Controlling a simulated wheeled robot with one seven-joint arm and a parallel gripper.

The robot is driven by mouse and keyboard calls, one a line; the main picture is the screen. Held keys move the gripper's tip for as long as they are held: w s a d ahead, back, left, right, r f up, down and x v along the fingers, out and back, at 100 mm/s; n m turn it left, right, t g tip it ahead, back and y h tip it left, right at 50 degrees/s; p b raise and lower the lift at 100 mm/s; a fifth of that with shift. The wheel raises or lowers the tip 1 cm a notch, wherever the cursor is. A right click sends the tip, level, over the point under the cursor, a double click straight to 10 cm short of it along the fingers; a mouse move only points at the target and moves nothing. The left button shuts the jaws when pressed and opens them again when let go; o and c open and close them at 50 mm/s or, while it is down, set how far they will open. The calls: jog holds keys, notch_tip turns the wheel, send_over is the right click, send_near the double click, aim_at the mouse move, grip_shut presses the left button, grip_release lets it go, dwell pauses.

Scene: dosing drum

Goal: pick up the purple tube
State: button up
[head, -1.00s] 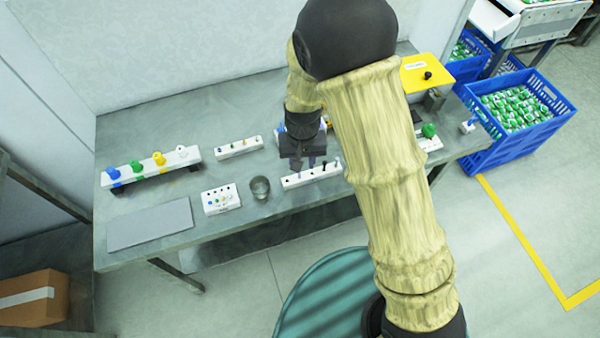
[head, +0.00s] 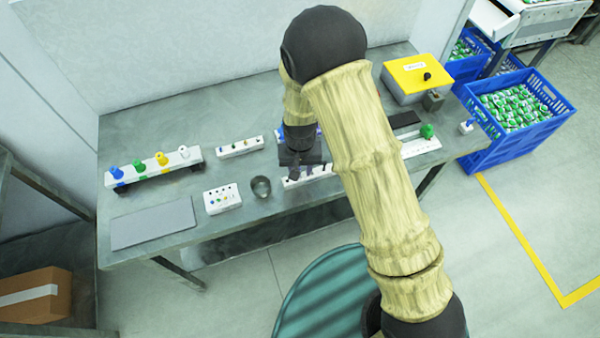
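My gripper (head: 297,172) hangs fingers down over the white rack (head: 291,184) near the front edge of the table. Its dark body covers part of this rack, and I cannot tell whether the fingers are apart or closed on anything. A few small dark tubes (head: 326,168) stand in the rack, just right of my gripper. I cannot make out a tube that is clearly purple; it may be hidden behind my gripper or arm.
A dark round cup (head: 261,187) and a small white block with coloured dots (head: 222,199) stand left of the rack. A rack with coloured knobs (head: 154,165), a grey mat (head: 153,222) and a yellow-lidded box (head: 418,75) are also on the table (head: 125,135).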

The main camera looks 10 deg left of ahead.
aim_at(300, 168)
grip_shut()
notch_tip(300, 168, up, 10)
jog(key=shift+r+b, duration=0.1)
jog(key=shift+b, duration=0.8)
dwell(0.3)
